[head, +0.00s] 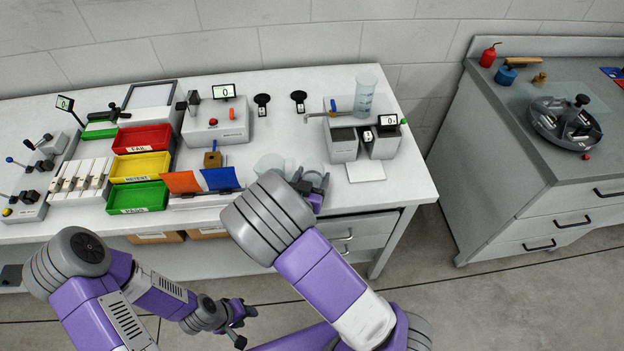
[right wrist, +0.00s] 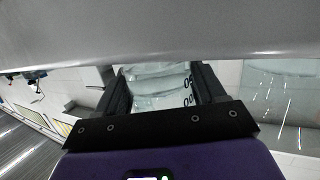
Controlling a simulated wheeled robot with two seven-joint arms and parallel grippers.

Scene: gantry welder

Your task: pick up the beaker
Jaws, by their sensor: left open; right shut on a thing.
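My right gripper (head: 312,184) is at the front edge of the white bench, partly hidden behind my forearm. In the right wrist view its two dark fingers (right wrist: 160,92) are shut on a clear glass vessel (right wrist: 158,84) with dark marks, seemingly a beaker. In the head view clear glass (head: 314,167) shows beside that gripper. Another clear, graduated beaker (head: 365,92) stands upright at the back right, by the grey twin-bin unit. My left gripper (head: 240,322) is open and empty, low in front of the bench.
Another clear round glass piece (head: 268,163) is left of the right gripper. Red (head: 142,138), yellow (head: 140,167) and green (head: 137,197) bins stand left, with orange and blue sloped pieces (head: 202,181) beside them. A white square plate (head: 366,171) lies right. A grey cabinet (head: 500,150) stands across a gap.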

